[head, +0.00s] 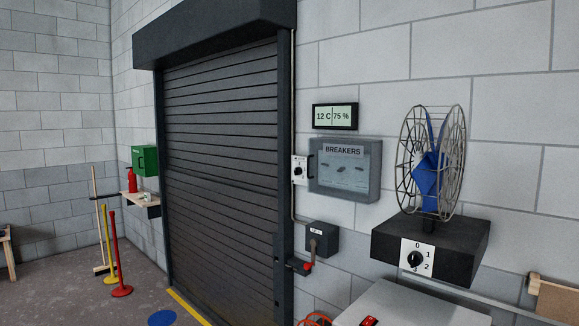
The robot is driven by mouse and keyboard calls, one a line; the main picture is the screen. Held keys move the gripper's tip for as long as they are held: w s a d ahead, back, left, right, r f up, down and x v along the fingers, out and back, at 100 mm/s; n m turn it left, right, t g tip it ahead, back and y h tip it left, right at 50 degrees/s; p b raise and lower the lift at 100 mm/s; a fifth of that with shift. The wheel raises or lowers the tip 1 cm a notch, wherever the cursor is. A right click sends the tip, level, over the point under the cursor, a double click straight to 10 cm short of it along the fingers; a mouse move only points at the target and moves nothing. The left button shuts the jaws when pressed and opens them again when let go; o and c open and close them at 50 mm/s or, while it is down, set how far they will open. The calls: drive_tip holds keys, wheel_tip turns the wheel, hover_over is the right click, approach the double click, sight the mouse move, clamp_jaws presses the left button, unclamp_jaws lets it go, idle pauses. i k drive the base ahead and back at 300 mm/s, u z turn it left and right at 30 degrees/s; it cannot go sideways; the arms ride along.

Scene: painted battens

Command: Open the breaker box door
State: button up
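The breaker box (376,172) is a grey box on the block wall, right of the roller shutter. Its door (343,182) is shut and carries a "BREAKERS" label (342,150) above a bluish window panel with a few dark shapes behind it. A dark handle (311,167) shows at the door's left edge. My gripper is not in this view.
A dial switch plate (299,171) sits close left of the box. A display (335,116) hangs above it, and a lever box (321,239) is below. A caged fan (432,165) on a dark base (450,250) stands right. A grey surface (400,308) is in front.

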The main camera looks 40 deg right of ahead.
sight(356, 151)
drive_tip(key=z, duration=0.3)
drive_tip(key=i, duration=0.9)
drive_tip(key=z, duration=0.8)
